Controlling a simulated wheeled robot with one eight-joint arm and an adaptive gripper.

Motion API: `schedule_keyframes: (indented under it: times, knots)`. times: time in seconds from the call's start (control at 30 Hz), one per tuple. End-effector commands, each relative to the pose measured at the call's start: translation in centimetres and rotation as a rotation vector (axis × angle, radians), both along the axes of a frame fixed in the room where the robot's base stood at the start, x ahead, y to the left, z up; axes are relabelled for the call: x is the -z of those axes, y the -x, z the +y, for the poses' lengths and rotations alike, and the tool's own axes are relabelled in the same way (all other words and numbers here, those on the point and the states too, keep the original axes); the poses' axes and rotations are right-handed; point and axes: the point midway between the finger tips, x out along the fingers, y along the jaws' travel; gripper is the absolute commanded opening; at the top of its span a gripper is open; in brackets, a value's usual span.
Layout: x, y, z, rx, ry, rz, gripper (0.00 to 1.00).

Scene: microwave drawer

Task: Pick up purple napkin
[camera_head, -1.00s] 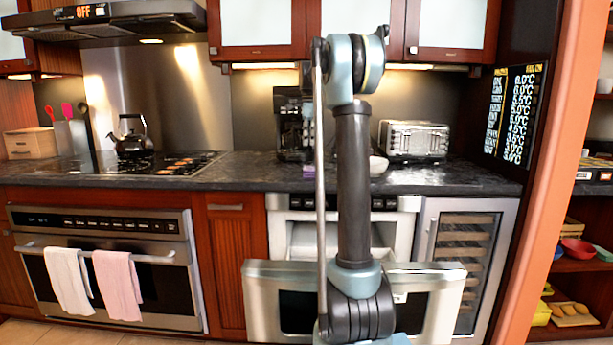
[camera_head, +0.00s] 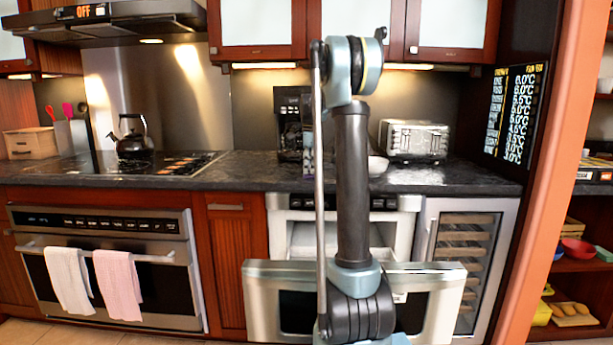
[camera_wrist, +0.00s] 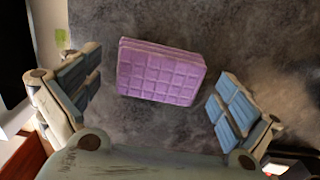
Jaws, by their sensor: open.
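The purple napkin (camera_wrist: 160,73) shows in the wrist view as a folded, quilted block lying slightly tilted on the dark grey counter. My gripper (camera_wrist: 158,88) is open, with one blue-padded finger to the left of the napkin and the other to its right. Clear gaps show between the pads and the napkin, and nothing is held. In the head view my arm hides most of the gripper and I cannot make out the napkin clearly.
A black coffee maker (camera_head: 289,125) stands at the back of the counter (camera_head: 250,178), left of my arm. A white bowl (camera_head: 378,165) and a silver toaster (camera_head: 414,141) are to the right. Below, the microwave drawer (camera_head: 262,305) stands pulled out.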

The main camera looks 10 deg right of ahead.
Motion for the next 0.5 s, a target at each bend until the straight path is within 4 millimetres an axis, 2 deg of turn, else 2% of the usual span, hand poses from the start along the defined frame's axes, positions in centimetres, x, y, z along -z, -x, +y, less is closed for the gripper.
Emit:
schedule_keyframes:
  times: [0.23, 0.4, 0.43, 0.5]
  knots:
    - [0.13, 0.00, 0.01, 0.000, 0.000, 0.000, 0.98]
    - [0.12, 0.01, 0.01, 0.000, 0.000, 0.000, 0.60]
    - [0.12, 0.01, 0.01, 0.000, 0.000, 0.000, 0.55]
    - [0.12, 0.01, 0.02, 0.000, 0.000, 0.000, 0.55]
